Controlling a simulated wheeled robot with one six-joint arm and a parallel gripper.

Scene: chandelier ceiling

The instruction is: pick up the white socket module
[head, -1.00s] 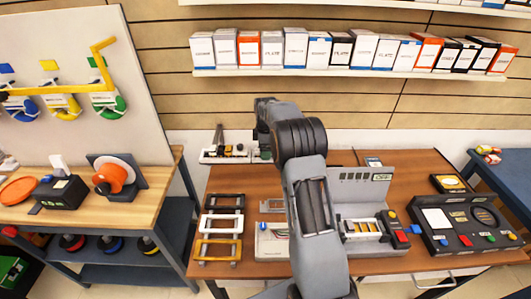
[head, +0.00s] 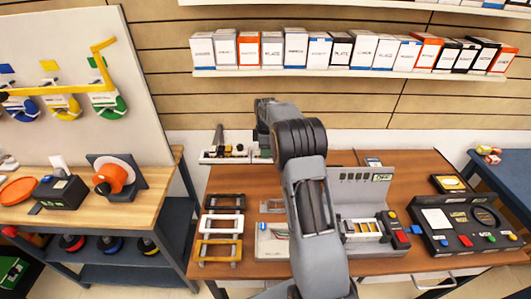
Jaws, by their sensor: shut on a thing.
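My arm rises through the middle of the head view, and its far end reaches toward the back edge of the brown table (head: 405,165). The fingers of my gripper are hidden behind my own arm links, so I cannot see what is between them. I cannot single out the white socket module. Several small white and pale pieces sit in a row in a grey holder (head: 347,238) right of my arm, too small to tell apart.
Black, white and yellow frames (head: 220,225) lie left of my arm. A parts tray (head: 212,158) stands at the back. A grey panel (head: 350,188) and a black control box (head: 440,243) stand to the right. Boxes line the wall shelf (head: 300,73).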

